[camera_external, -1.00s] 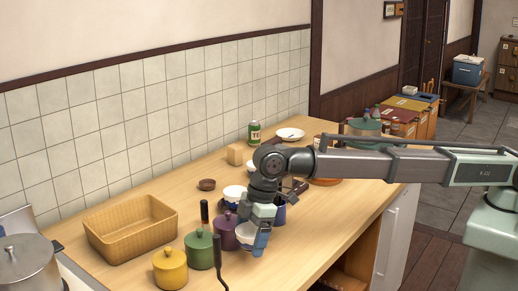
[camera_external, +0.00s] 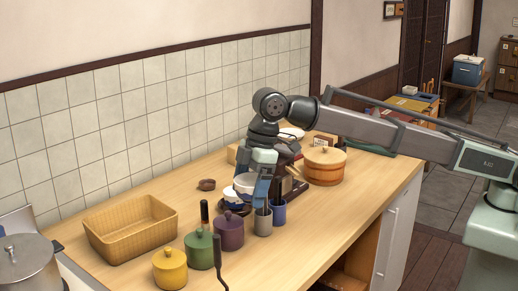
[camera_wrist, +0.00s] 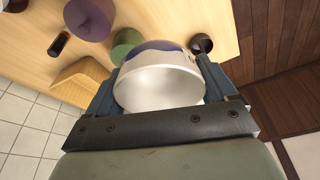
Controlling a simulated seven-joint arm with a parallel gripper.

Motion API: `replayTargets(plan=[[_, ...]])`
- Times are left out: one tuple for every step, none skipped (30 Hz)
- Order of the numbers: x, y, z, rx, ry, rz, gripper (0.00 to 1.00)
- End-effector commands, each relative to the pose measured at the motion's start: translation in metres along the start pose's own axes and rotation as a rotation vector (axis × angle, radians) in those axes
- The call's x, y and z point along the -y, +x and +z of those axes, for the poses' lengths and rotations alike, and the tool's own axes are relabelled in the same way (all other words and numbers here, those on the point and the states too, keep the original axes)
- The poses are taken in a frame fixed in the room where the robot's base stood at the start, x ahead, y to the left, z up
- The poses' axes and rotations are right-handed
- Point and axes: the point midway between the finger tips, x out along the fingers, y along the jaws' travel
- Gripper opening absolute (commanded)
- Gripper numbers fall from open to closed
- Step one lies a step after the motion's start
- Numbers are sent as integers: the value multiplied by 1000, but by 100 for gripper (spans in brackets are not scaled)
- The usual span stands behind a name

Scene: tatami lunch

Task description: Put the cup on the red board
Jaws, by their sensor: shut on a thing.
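My gripper (camera_external: 262,190) is shut on a white cup with a blue band (camera_external: 244,182) and holds it above the counter. In the wrist view the cup (camera_wrist: 160,85) sits between the two fingers (camera_wrist: 158,90), its open mouth towards the camera. I cannot clearly pick out a red board; a dark brown tray or board (camera_external: 298,191) shows partly behind my gripper.
A grey cup (camera_external: 263,226) and a blue cup (camera_external: 279,212) stand below my gripper. Purple (camera_external: 229,233), green (camera_external: 198,252) and yellow (camera_external: 170,270) lidded pots line the front left. A wooden tub (camera_external: 324,167) stands right, a basket (camera_external: 130,232) left. Counter right of the blue cup is clear.

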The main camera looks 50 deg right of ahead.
Motion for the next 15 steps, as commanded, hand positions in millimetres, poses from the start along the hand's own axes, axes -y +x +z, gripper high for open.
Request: replayTargets(plan=[[0,-9,-4,-2,0,0,53],[0,-14,-5,-2,0,0,53],[0,-20,-7,-1,0,0,53],[-7,-19,-3,1,8,2,53],[-14,-19,-1,1,15,4,53],[-21,-19,2,1,22,6,53],[-27,-20,4,1,29,8,53],[-34,-20,6,1,35,10,53],[-42,-21,8,1,44,12,53],[-49,-21,10,1,51,14,53],[-56,-22,13,1,59,16,53],[-68,-23,17,1,71,20,53],[-76,-24,20,0,79,22,53],[-86,-25,24,0,90,25,53],[-99,-26,29,0,105,29,53]])
